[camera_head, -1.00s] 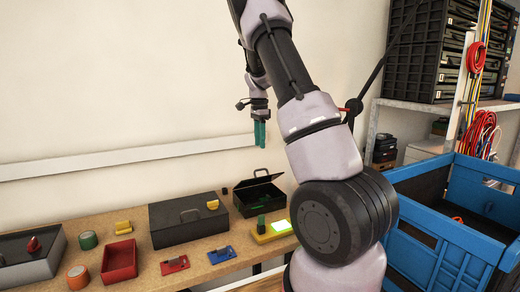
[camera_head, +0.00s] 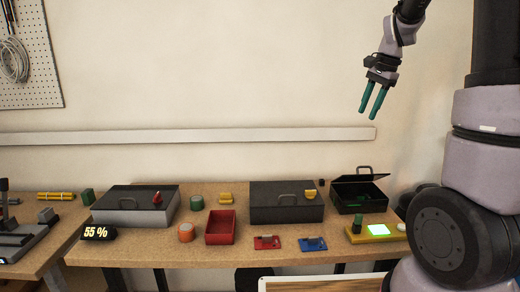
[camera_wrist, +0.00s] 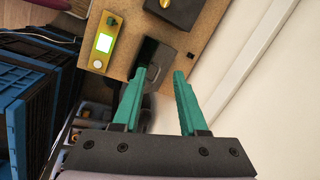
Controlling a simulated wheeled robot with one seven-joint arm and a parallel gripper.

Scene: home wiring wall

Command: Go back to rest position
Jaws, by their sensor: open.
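My gripper (camera_head: 372,99) is open and empty, with two green fingers apart. In the head view it hangs in the air at the upper right, in front of the wall and above the right end of the workbench. In the wrist view the fingers (camera_wrist: 160,76) point toward the bench's end, with nothing between them. The open black toolbox (camera_head: 350,205) stands below the gripper on the bench. The yellow device with a lit green screen (camera_head: 358,236) lies in front of that toolbox.
On the workbench (camera_head: 145,251) stand a closed dark toolbox (camera_head: 285,214), a grey toolbox (camera_head: 150,216), a red bin (camera_head: 219,238) and small parts. A white rail (camera_head: 190,136) runs along the wall. Blue crates (camera_wrist: 27,80) stand at the left in the wrist view.

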